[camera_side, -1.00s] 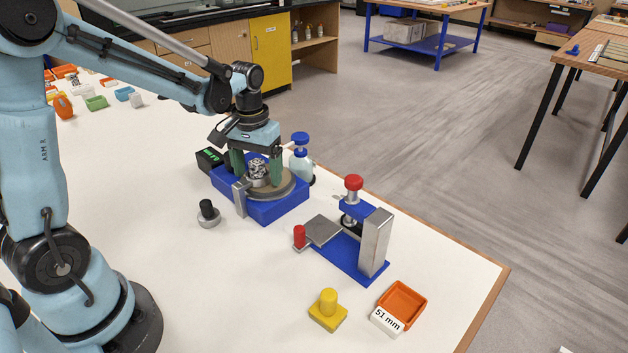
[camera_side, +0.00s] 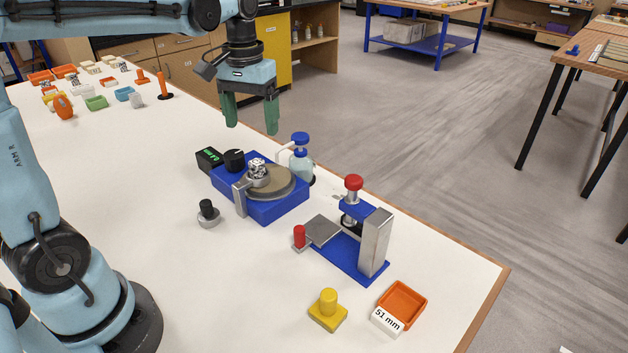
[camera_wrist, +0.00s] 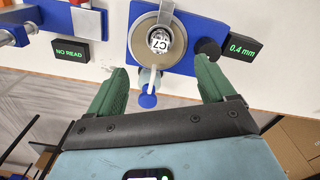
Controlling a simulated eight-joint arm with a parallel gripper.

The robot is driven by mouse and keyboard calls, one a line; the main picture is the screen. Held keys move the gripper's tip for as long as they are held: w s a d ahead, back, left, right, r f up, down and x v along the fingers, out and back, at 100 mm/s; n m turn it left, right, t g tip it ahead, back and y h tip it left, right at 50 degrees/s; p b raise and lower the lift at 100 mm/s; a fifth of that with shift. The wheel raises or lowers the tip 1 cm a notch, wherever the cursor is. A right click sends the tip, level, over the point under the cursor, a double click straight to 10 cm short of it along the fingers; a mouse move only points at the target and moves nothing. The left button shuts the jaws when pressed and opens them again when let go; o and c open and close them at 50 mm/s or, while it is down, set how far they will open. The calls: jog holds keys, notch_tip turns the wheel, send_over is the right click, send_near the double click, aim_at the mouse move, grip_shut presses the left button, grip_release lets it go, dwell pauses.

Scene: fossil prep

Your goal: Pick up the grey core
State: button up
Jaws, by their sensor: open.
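A small grey piece with a black-and-white marked top (camera_side: 257,169) sits on the round disc (camera_side: 283,186) of a blue machine (camera_side: 270,211). It looks like the grey core, and in the wrist view its marked top (camera_wrist: 160,41) shows within the disc. Another small grey block (camera_side: 136,100) stands far left among the trays; I cannot tell for certain which is meant. My gripper (camera_side: 251,127) is open and empty, pointing down well above the blue machine. In the wrist view, its green fingers (camera_wrist: 161,69) are spread wide with nothing between them.
A blue-capped bottle (camera_side: 301,160) stands close behind the machine. A blue stand with a red knob (camera_side: 353,183), a yellow knobbed block (camera_side: 328,310) and an orange tray (camera_side: 402,302) are to the right. A black-knobbed piece (camera_side: 208,214) stands in front.

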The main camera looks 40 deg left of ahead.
jog(key=shift+r, duration=0.15)
jog(key=c, duration=0.3)
dwell(0.3)
